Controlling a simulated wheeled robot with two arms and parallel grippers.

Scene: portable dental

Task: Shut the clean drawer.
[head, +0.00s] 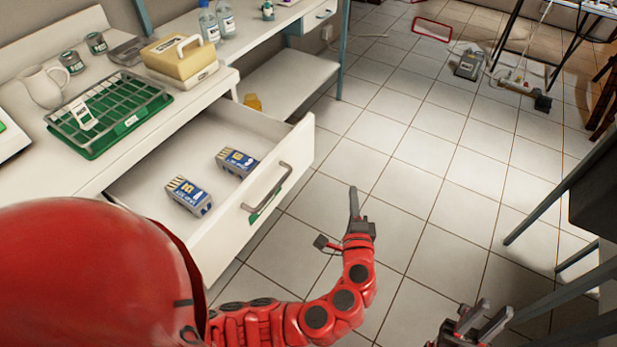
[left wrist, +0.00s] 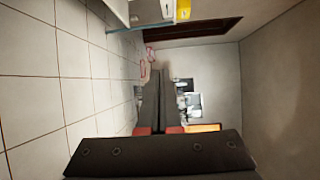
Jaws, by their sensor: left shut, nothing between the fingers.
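The clean drawer (head: 301,142) is white and stands pulled far out of the white counter. Its front has a grey bar handle (head: 268,187) and a small green label. Two blue, yellow and white boxes lie inside, one nearer (head: 188,195) and one farther back (head: 237,162). My left gripper (head: 353,193) is shut and empty, out over the floor to the right of the drawer front, apart from it. Its closed dark fingers fill the middle of the left wrist view (left wrist: 153,85). My right gripper (head: 478,318) is open and empty at the bottom right.
On the counter stand a green tray with a rack (head: 110,118), a white jug (head: 43,87), a yellow box (head: 180,55) and bottles (head: 209,22). A dark piece of furniture (head: 590,190) stands at the right. The tiled floor (head: 400,160) beyond the drawer is clear.

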